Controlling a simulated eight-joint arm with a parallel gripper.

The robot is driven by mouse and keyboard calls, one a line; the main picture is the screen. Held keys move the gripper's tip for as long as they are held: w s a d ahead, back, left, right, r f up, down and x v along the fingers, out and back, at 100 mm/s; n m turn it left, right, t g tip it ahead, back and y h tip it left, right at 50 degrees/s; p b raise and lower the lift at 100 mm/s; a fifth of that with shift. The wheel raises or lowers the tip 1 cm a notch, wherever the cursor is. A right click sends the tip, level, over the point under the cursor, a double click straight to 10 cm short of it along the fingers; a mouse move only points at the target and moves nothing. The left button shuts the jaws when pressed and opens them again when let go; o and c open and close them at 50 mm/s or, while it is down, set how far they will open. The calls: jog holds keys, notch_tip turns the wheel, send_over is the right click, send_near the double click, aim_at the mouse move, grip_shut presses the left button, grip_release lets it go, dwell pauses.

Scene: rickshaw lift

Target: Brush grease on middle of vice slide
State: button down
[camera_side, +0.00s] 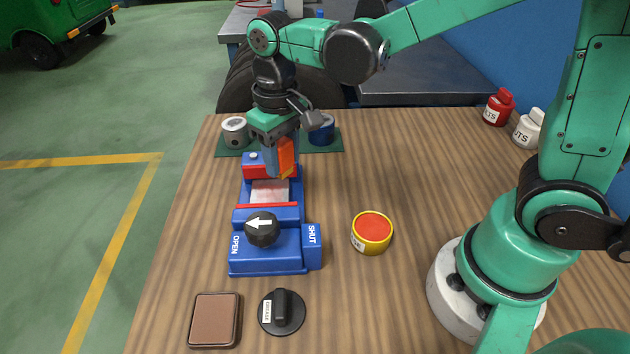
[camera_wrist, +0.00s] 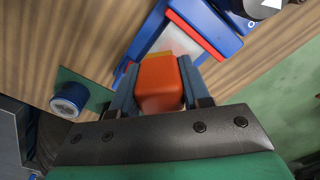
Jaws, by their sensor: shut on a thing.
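The blue vice (camera_side: 265,255) stands on the wooden table, with a pale metal slide (camera_side: 268,192) between red-edged jaws. A black knob (camera_side: 262,230) on it has a white arrow pointing left, toward OPEN. My gripper (camera_side: 283,165) is shut on an orange brush (camera_side: 287,152) with a yellow tip, pointing down at the far end of the slide. In the wrist view the brush (camera_wrist: 159,85) sits between the fingers, and the slide (camera_wrist: 180,42) shows just beyond its tip. I cannot tell whether the tip touches the slide.
A yellow tin with a red top (camera_side: 372,230) stands right of the vice. A black lid-like disc (camera_side: 283,318) labelled grease and a brown pad (camera_side: 215,318) lie in front. Two cups or rolls stand on a green mat (camera_side: 222,151) behind. Red (camera_side: 499,107) and white bottles (camera_side: 528,130) stand far right.

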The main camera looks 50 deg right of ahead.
aim_at(285, 191)
notch_tip(285, 191, down, 5)
jog(key=shift+w+a+f, duration=0.15)
jog(key=shift+w+f, duration=0.05)
jog(key=shift+f, duration=0.05)
jog(key=shift+w+a+f, duration=0.1)
jog(key=shift+w+a, duration=1.65)
jog(key=shift+s+d, duration=1.95)
jog(key=shift+d, duration=0.05)
jog(key=shift+w+d, duration=0.5)
jog(key=shift+w, duration=0.1)
jog(key=shift+w+a, duration=1.9)
jog(key=shift+a, duration=0.05)
jog(key=shift+s+d, duration=1.8)
jog(key=shift+d, duration=0.05)
jog(key=shift+s+d+r, duration=0.1)
jog(key=shift+r, duration=4)
